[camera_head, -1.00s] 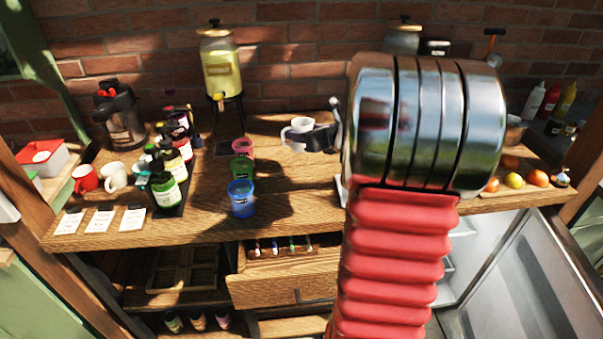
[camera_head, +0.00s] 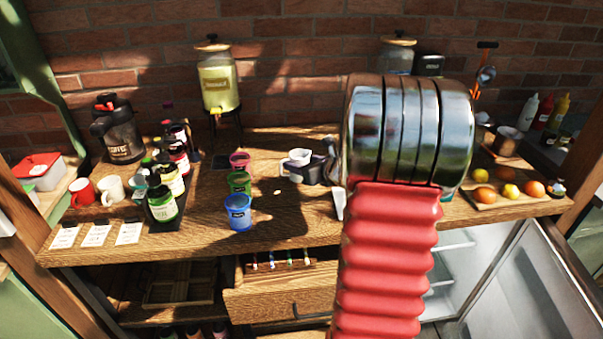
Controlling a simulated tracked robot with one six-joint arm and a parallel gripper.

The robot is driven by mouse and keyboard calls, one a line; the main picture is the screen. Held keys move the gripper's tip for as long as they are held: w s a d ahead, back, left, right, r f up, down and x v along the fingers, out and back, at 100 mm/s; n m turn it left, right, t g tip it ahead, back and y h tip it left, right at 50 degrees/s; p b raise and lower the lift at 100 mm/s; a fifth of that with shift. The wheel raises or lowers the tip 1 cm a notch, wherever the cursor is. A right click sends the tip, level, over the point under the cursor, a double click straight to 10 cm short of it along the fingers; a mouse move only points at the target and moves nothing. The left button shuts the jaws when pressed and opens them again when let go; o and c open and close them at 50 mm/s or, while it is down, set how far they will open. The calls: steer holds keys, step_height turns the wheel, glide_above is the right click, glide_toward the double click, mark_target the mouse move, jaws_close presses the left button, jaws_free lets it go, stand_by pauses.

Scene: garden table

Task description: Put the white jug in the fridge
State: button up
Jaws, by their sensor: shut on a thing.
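The white jug (camera_head: 300,156) is small in the middle of the head view, with its handle toward the left. My gripper (camera_head: 306,172) is shut on it, its dark jaws covering the lower part of the jug. Whether the jug touches the table is hard to tell; a dark shadow lies on the wood in front of it. The fridge (camera_head: 452,272) stands open under the right part of the table, with pale shelves inside. Its door (camera_head: 528,290) swings out at the lower right. My arm hides the fridge's left part.
Pink, green and blue cups (camera_head: 238,211) stand left of the jug. Several bottles (camera_head: 163,203) are farther left. A board with fruit (camera_head: 497,199) lies at right. An open drawer (camera_head: 275,299) juts out below the tabletop (camera_head: 290,232), left of my arm.

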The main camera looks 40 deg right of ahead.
steer(key=shift+f, duration=1.75)
steer(key=shift+f, duration=0.15)
steer(key=o, duration=1.3)
steer(key=shift+c, duration=0.2)
steer(key=shift+f, duration=0.1)
steer(key=v, duration=1.3)
steer(key=shift+s, duration=0.45)
